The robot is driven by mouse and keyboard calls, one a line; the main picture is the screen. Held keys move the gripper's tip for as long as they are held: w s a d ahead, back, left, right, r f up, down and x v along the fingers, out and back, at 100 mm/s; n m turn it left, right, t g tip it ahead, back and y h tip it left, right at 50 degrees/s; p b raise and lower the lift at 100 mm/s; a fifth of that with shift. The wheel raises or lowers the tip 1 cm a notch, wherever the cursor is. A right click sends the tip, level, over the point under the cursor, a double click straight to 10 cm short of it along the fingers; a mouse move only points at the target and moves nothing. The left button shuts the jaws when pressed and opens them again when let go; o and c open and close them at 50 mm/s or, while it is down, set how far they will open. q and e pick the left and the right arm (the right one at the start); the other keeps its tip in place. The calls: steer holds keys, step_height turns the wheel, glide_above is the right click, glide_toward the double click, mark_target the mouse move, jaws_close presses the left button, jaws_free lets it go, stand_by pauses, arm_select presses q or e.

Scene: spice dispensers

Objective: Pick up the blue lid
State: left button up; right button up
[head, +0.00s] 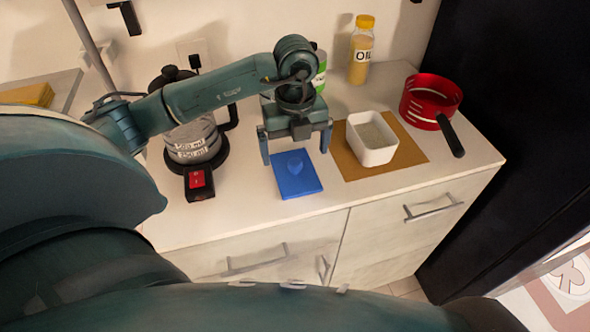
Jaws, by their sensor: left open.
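The blue lid (296,174) lies flat on the white counter, near its front edge, with a small raised part in its middle. My left gripper (296,150) is above the lid's far edge, fingers pointing down and spread apart, with nothing between them. I cannot tell whether the fingers touch the lid or the counter. My right gripper is not in view.
A white square bowl (371,140) stands on a brown mat (408,152) right of the lid. A red pan (430,100), an oil bottle (360,55) and a green-labelled container (320,70) stand farther back. A kettle (192,140) is on the left.

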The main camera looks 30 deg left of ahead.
mark_target(295, 162)
arm_select(q)
steer(key=shift+f+p, duration=0.5)
steer(key=shift+f, duration=2.3)
steer(key=shift+c, duration=0.2)
